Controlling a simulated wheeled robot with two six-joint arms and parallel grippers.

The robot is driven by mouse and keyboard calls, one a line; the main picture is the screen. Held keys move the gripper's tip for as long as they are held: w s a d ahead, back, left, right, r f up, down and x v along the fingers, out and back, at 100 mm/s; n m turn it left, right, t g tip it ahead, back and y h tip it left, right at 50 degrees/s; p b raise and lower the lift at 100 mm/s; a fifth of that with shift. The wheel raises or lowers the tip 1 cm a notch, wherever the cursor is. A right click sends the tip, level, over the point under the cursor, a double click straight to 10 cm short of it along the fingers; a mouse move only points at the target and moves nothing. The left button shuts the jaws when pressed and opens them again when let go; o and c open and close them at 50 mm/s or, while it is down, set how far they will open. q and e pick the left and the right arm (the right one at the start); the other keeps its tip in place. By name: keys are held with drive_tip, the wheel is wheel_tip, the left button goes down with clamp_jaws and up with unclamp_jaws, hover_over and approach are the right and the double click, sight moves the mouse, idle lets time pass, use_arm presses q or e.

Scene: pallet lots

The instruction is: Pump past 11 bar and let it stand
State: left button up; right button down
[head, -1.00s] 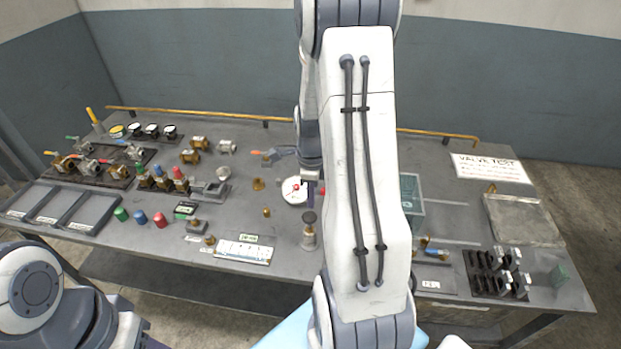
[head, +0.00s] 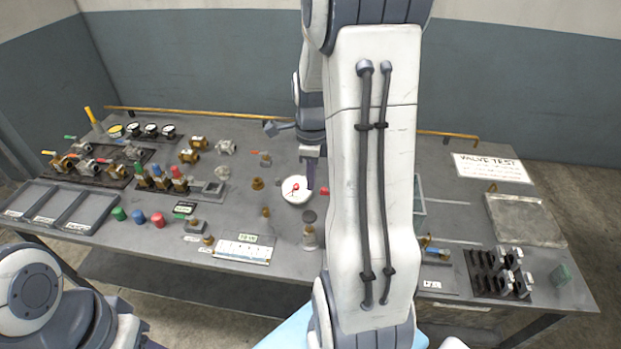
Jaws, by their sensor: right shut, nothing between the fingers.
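A round white gauge (head: 295,194) with a red mark at its centre stands near the middle of the bench; its reading is too small to tell. My right gripper (head: 309,186) is shut and empty, pointing down at the right rim of the gauge; I cannot tell whether it touches. A small cylinder with a dark top (head: 309,232) stands in front of the gauge; I cannot tell whether it is the pump. My right arm hides part of the bench. My left arm shows at the lower left, with its gripper out of view.
A white panel with a small display (head: 243,248) lies front centre. Valves and fittings (head: 88,165), trays (head: 80,210) and coloured caps (head: 139,216) fill the left side. A green-edged clear box (head: 419,195), a black rack (head: 492,272) and a metal tray (head: 524,219) are at right.

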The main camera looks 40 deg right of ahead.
drive_tip(key=s+a+r+n+b, duration=0.1)
drive_tip(key=a+r+n+b, duration=0.1)
drive_tip(key=a+n, duration=1.5)
drive_tip(key=s+a+n+y+b, duration=0.1)
drive_tip(key=s+a+n, duration=1.3)
drive_tip(key=n, duration=0.4)
drive_tip(key=shift+s+a, duration=0.35)
drive_tip(key=shift+s, duration=0.05)
